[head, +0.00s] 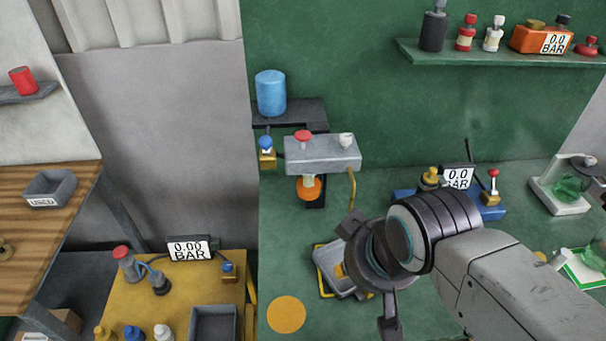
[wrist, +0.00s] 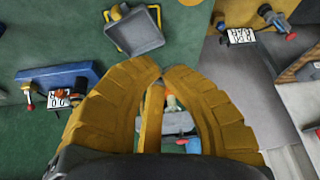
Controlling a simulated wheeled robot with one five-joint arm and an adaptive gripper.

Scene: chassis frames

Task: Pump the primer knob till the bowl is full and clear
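The primer knob (head: 303,136) is a red cap on top of a grey filter head (head: 325,155) at the centre of the head view. A bowl (head: 309,189) hangs under the head, orange below a pale neck; I cannot tell how full or clear it is. The filter head also shows small in the wrist view (wrist: 180,122), framed between my fingers. My gripper (wrist: 161,73) has its two yellow fingertips together and holds nothing visible. It is apart from the knob, to its lower right in the head view, where the wrist hides the fingers.
A yellow pipe (head: 352,188) runs down from the filter head's right end. A pale screw (head: 346,140) stands on its top. A blue canister (head: 270,92) sits on a shelf behind. A grey tray (head: 330,262) lies below, partly behind my wrist. A blue gauge unit (head: 487,212) stands right.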

